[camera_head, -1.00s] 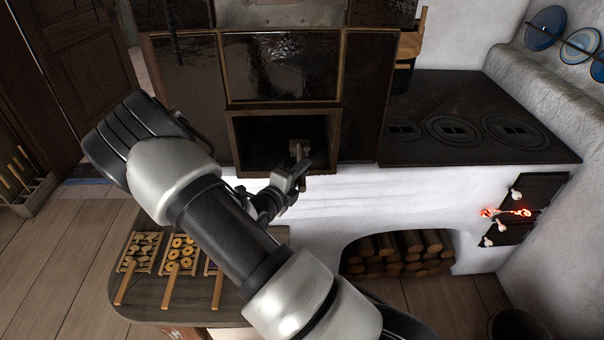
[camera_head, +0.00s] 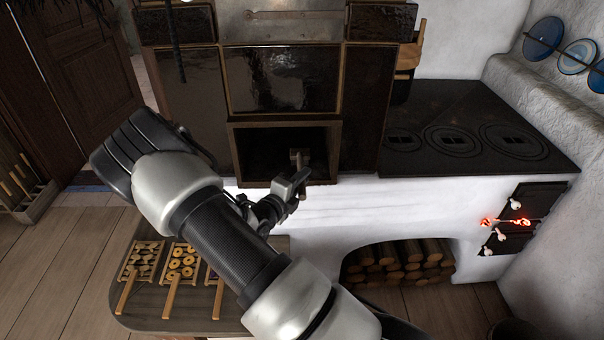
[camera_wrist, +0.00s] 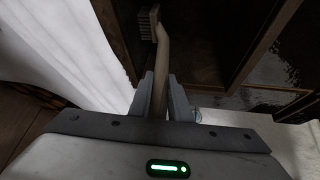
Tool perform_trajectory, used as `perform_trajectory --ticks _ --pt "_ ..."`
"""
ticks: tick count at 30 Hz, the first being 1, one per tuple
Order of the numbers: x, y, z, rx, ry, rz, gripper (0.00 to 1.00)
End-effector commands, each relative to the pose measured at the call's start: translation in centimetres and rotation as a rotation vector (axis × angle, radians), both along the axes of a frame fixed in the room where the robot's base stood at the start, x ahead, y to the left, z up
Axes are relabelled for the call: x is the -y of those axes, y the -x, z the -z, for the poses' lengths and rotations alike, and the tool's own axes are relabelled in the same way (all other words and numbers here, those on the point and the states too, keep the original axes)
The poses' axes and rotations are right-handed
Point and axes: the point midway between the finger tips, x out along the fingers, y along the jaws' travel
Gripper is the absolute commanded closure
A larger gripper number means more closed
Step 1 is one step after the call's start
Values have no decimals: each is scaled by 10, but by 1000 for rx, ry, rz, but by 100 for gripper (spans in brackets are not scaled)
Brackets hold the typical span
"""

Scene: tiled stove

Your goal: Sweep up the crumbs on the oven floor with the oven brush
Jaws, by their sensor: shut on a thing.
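My gripper (camera_head: 288,188) is at the mouth of the oven (camera_head: 237,150), at the lower right of its opening. It is shut on the wooden handle of the oven brush (camera_head: 299,156). In the wrist view the gripper (camera_wrist: 160,98) clasps the handle, and the brush (camera_wrist: 161,45) reaches away to a bristled head at the top. The head is at the oven opening, its bristles pointing left in the wrist view. The oven interior is dark, and I cannot make out crumbs on its floor. I cannot tell whether the bristles touch the floor.
A round-ended table (camera_head: 150,315) with wooden racks of baked goods stands below left. A black stove top (camera_head: 430,110) lies right of the oven. Firewood (camera_head: 400,262) fills an arch below. Glowing fire shows at a small door (camera_head: 530,205) at the right.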

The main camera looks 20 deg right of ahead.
Motion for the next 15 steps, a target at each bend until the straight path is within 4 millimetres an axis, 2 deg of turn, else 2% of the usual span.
perform_trajectory --ticks 15 --pt "-10 24 0 1 2 1 100"
